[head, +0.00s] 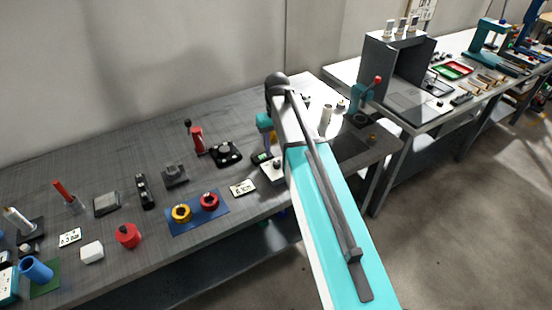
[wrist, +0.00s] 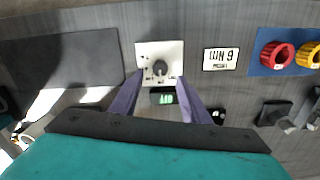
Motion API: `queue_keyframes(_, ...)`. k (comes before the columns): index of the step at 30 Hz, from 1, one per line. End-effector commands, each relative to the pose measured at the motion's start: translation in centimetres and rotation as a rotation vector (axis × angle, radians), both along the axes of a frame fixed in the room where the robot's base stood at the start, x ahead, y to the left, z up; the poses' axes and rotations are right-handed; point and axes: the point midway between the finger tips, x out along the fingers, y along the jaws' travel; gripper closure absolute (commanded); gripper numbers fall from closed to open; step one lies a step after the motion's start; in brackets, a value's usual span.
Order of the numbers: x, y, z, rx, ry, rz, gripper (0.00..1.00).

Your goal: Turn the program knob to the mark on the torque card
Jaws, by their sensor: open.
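The program knob (wrist: 160,67) is a small black dial on a square white panel (wrist: 174,48) in the wrist view. The marks around it are too small to read. My gripper (wrist: 160,77) is open, its two purple fingers reaching over the panel's near edge, one on either side of the knob. I cannot tell whether they touch anything. The torque card (wrist: 221,59) is white with a dark border, to the right of the panel, its print upside down and hard to read. In the head view the card (head: 243,187) lies by the panel, which my arm partly hides.
A dark box with a green display (wrist: 163,99) sits between my fingers. A blue mat (wrist: 258,62) with red and yellow rings lies to the right. A black square fixture (head: 226,153) and a red-handled tool (head: 197,140) stand behind. A dark bare mat (wrist: 75,60) lies left.

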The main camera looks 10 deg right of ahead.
Motion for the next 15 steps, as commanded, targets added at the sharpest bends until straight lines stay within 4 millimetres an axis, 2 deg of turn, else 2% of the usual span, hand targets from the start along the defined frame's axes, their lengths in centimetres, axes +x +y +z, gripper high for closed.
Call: queue_keyframes(15,0.0,0.1,-4.8,0.0,0.001,0.001,0.57)
